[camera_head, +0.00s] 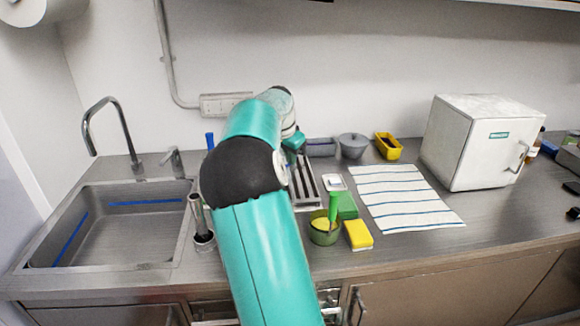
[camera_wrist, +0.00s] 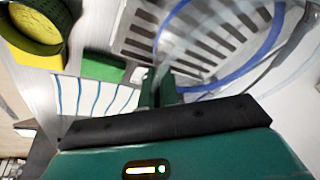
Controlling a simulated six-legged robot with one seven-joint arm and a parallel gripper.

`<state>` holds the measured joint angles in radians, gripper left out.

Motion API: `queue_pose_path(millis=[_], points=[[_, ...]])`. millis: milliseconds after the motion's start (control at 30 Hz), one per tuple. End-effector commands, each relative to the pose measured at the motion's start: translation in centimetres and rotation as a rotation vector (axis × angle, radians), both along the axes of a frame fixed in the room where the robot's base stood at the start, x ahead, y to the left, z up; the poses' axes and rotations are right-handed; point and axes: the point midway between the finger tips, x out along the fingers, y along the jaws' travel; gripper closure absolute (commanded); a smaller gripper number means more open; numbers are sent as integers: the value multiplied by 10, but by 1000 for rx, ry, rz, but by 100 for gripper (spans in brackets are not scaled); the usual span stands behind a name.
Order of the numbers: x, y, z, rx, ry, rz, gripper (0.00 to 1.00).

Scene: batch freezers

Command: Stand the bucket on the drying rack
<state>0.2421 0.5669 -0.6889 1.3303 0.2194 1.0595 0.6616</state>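A clear, see-through bucket with a blue ring (camera_wrist: 279,22) fills the upper right of the wrist view. The slotted metal drying rack (camera_wrist: 135,42) shows beside and through it; I cannot tell whether they touch. In the head view the rack (camera_head: 314,190) lies on the counter, partly hidden by my teal arm. My gripper's dark green fingers (camera_wrist: 158,88) are close together at the bucket's near edge and appear shut on its thin wall. In the head view my arm hides most of the gripper, and I cannot make out the bucket.
A green bowl (camera_head: 324,236) with a green-handled tool, a yellow sponge (camera_head: 358,235) and a striped cloth (camera_head: 408,199) lie right of the rack. A lidded grey pot (camera_head: 353,146) and yellow tub (camera_head: 388,146) stand behind. A sink (camera_head: 120,228) is left, a white freezer (camera_head: 480,142) right.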

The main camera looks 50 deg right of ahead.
Motion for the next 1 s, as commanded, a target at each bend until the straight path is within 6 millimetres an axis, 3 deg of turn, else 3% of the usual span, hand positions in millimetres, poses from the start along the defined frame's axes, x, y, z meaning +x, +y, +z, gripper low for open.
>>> queue_pose_path(millis=[367, 733, 833, 1000], points=[[6, -7, -38, -1, 0, -1, 100], [6, -7, -42, 0, -1, -1, 100], [6, -6, -42, 0, 0, -1, 77], [6, -6, -42, 0, 0, -1, 75]])
